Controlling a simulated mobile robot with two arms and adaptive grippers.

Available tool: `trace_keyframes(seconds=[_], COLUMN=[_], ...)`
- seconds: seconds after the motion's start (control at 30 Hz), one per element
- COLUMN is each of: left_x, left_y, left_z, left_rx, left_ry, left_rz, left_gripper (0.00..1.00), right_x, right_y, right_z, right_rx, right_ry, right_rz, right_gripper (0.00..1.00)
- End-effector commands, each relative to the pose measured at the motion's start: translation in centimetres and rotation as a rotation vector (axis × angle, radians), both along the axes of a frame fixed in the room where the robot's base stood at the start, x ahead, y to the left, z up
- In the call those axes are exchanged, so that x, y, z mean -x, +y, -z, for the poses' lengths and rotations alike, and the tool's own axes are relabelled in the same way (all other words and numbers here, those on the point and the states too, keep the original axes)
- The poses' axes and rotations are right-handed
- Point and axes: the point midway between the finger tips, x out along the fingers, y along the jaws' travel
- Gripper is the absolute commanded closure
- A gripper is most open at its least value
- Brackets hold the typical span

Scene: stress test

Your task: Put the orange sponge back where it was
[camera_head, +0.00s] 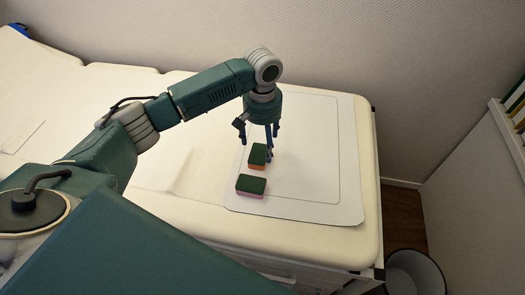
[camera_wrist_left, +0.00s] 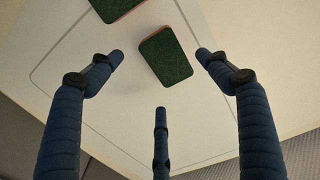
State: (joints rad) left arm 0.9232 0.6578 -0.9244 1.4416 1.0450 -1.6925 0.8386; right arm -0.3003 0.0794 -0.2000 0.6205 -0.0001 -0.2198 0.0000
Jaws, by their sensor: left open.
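The orange sponge (camera_head: 257,158) has a dark green top and an orange side. It lies flat on a white mat (camera_head: 335,209). My left gripper (camera_head: 262,140) is open and points down, just above and around the far side of this sponge. In the left wrist view the sponge (camera_wrist_left: 166,57) shows its green top between the spread fingers, apart from them. A second sponge (camera_head: 251,187), green on top and pink on the side, lies nearer the front. It also shows at the top edge of the left wrist view (camera_wrist_left: 114,7). My right gripper is not in view.
The mat lies at the right end of a cream-coloured padded surface (camera_head: 185,213) against a pale wall. A round bin (camera_head: 414,272) stands on the floor at the lower right. The mat is clear right of the sponges.

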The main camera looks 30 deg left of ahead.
Motion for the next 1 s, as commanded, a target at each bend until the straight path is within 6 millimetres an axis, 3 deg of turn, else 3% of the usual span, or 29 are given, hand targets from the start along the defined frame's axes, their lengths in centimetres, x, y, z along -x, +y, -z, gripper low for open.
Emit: trace_keyframes(seconds=[0.1, 0.33, 1.0], left_x=[-0.1, 0.0, 0.0], left_y=[0.0, 0.0, 0.0], left_z=[-2.6, -5.6, -6.7], left_rx=[0.001, 0.0, 0.0], left_ry=[-0.002, 0.0, 0.001], left_rz=[0.0, -0.001, 0.0], left_gripper=[0.23, 0.23, 0.23], right_x=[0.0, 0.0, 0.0], right_y=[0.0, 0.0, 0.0], right_z=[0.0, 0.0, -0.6], right_rx=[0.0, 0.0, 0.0], right_ry=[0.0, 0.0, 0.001], right_rz=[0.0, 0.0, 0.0], right_gripper=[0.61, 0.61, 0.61])
